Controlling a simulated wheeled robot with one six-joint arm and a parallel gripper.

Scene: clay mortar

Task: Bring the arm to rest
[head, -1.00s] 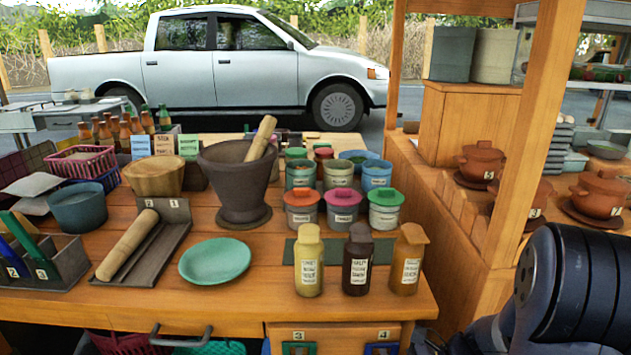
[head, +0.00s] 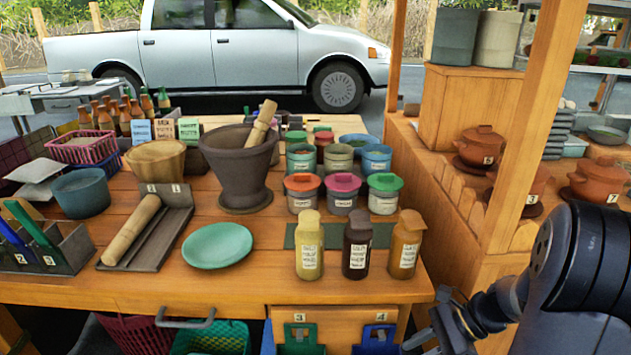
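My arm (head: 590,270) shows at the lower right of the head view, a dark, rounded, folded shape in front of the wooden stand. My gripper (head: 442,322) is the small dark end at the bottom, just right of the table's front right corner. It is apart from the bottles and bowls on the table. Its fingers are small and partly cut off by the lower edge, so I cannot tell whether they are open or shut. I see nothing held in it.
The wooden table (head: 250,285) carries a dark mortar (head: 238,165) with a pestle (head: 262,122), a green plate (head: 217,245), lidded jars and bottles (head: 357,247). A wooden post (head: 530,130) and stand with clay pots (head: 480,147) are close to my arm.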

